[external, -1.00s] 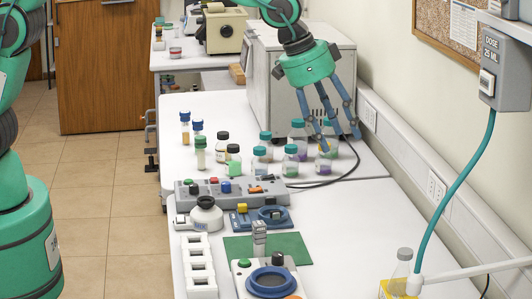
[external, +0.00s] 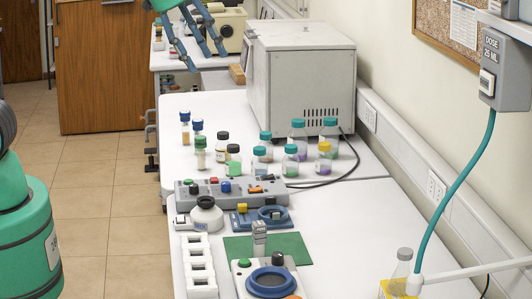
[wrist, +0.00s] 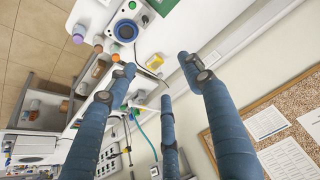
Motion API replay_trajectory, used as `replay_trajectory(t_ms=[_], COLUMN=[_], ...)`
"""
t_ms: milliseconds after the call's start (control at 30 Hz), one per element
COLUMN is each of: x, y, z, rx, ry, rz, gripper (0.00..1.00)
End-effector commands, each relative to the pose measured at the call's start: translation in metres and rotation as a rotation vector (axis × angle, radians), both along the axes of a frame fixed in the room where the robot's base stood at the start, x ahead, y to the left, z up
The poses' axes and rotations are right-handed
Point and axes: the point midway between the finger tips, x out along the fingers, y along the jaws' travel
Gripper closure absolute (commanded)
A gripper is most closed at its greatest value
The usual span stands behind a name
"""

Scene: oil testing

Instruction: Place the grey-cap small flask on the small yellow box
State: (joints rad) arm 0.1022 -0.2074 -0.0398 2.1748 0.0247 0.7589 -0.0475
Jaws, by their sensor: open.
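A clear flask with a grey cap (external: 403,264) is at the lower right of the external view. It stands upright at the small yellow box (external: 393,291); a teal hose end and a white arm partly cover them, and I cannot tell whether the flask rests on the box or behind it. A yellow object that looks like the box shows small in the wrist view (wrist: 155,62). My gripper (external: 194,58) is open and empty, high at the upper left of the external view, far from the flask. Its three spread fingers show in the wrist view (wrist: 159,76).
Several capped bottles (external: 290,160) stand mid-table before a large grey machine (external: 300,85). A control panel (external: 230,189), a green mat (external: 290,245) and a white rack (external: 198,265) lie nearer. A hose (external: 467,190) hangs at the right.

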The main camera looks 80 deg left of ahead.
Motion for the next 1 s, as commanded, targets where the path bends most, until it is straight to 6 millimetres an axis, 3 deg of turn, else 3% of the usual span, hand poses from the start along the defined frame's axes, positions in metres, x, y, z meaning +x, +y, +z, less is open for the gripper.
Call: replay_trajectory(t_ms=[267, 600, 800, 1000], x=[-0.080, -0.171, -0.212, -0.232], y=[0.022, 0.041, 0.047, 0.049], z=[0.010, 0.000, -0.011, -0.019], rx=[-0.001, -0.003, -0.004, -0.003], ry=[-0.015, -0.029, -0.034, -0.036], rz=[0.023, 0.050, 0.063, 0.067], gripper=[0.49, 0.49, 0.49, 0.49])
